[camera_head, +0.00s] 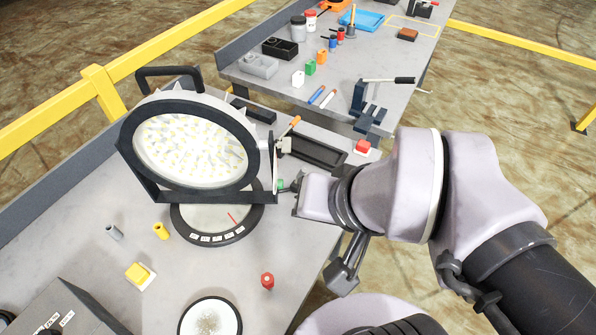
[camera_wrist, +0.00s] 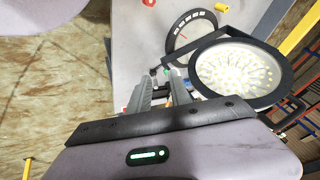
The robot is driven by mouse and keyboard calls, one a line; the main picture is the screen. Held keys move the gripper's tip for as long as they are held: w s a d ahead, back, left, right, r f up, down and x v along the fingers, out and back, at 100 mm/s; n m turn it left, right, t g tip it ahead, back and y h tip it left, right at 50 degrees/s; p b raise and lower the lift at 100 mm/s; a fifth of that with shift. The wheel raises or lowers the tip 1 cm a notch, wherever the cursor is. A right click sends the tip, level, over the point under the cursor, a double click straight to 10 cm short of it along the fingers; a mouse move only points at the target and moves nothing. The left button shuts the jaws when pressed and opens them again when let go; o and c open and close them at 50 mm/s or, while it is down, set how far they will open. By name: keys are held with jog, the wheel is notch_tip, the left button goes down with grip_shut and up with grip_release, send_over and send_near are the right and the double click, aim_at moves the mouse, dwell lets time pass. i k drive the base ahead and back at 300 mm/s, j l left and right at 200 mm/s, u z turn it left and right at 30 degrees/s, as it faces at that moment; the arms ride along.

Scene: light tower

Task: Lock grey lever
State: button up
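The floodlight (camera_head: 195,150) stands tilted in its black bracket on the near table; it also shows in the wrist view (camera_wrist: 235,70). An orange-handled lever (camera_head: 290,126) sticks up at the lamp's right side. I cannot make out a grey lever clearly; the lamp's lower right pivot is partly hidden by my gripper. My gripper (camera_head: 284,188) is beside that pivot, with a small green part at its tips. In the wrist view my gripper's two fingers (camera_wrist: 163,74) stand apart, with small dark and green parts near the tips. I cannot tell whether they touch anything.
A round dial base (camera_head: 215,238) lies under the lamp. A red knob (camera_head: 267,281), a yellow block (camera_head: 140,275) and a round white disc (camera_head: 210,318) are on the near table. Yellow rails (camera_head: 100,90) border the area.

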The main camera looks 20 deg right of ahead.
aim_at(303, 171)
jog(key=i+l+u, duration=0.2)
jog(key=l, duration=0.25)
jog(key=i+l+u, duration=0.2)
jog(key=l, duration=0.25)
jog(key=i+l+u, duration=0.1)
jog(key=l+u, duration=0.15)
jog(key=l, duration=0.2)
jog(key=i+l+u, duration=0.2)
jog(key=l, duration=0.3)
jog(key=l+u, duration=0.2)
jog(key=l, duration=0.25)
jog(key=k, duration=0.05)
